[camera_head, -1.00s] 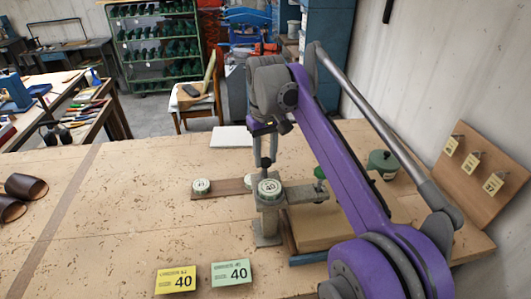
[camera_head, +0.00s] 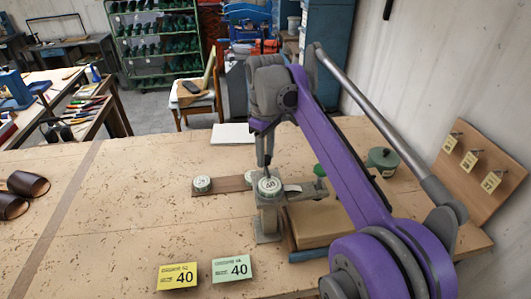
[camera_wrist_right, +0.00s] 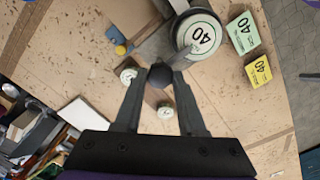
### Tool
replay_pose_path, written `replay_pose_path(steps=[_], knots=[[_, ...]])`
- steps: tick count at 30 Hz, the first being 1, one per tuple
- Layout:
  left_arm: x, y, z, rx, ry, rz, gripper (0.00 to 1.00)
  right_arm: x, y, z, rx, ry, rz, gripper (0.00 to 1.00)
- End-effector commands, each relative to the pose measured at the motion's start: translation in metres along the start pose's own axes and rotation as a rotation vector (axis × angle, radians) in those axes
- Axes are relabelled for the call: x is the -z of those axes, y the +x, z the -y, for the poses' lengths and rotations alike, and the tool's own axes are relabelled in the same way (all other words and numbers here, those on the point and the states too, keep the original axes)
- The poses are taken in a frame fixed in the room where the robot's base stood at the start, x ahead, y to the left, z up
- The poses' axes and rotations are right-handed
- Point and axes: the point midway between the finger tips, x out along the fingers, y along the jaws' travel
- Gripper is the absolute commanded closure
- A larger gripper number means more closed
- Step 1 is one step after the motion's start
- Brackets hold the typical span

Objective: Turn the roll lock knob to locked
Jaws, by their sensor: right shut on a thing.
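The dark round knob (camera_wrist_right: 160,75) sits between the fingertips of my right gripper (camera_wrist_right: 160,82) in the right wrist view. The gripper is shut on it. In the head view my right gripper (camera_head: 265,163) points down just above the same disc (camera_head: 269,186), which tops a grey metal stand (camera_head: 267,222). The knob is mostly hidden there by the fingers. I cannot read any lock marking. My left gripper is out of view.
Yellow (camera_head: 177,276) and green (camera_head: 232,269) cards marked 40 lie in front. A green pot (camera_head: 382,162) and a tag board (camera_head: 480,172) stand to the right.

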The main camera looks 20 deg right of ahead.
Motion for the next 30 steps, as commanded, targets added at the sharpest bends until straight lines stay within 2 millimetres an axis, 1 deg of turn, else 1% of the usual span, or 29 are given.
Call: replay_pose_path(steps=[10, 11, 15, 16, 25, 28, 30], knots=[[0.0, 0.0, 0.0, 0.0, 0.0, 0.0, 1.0, 0.0, -0.001, 0.0, -0.001, -0.002, -0.001, 1.0], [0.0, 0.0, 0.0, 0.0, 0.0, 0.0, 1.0, 0.0, -0.001, 0.0, -0.001, -0.002, -0.001, 0.57], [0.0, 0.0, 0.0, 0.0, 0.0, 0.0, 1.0, 0.0, -0.001, 0.0, -0.001, -0.002, -0.001, 0.32], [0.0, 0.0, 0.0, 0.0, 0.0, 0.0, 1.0, 0.0, -0.001, 0.0, -0.001, -0.001, -0.001, 0.31], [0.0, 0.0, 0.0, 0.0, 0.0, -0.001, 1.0, 0.0, -0.002, 0.0, 0.0, -0.001, 0.0, 0.31], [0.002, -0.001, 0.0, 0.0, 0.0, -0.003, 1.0, 0.0, -0.011, 0.0, -0.001, -0.001, -0.001, 0.31], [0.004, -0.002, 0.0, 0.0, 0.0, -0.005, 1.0, 0.001, -0.022, 0.0, -0.001, -0.001, -0.001, 0.31]])
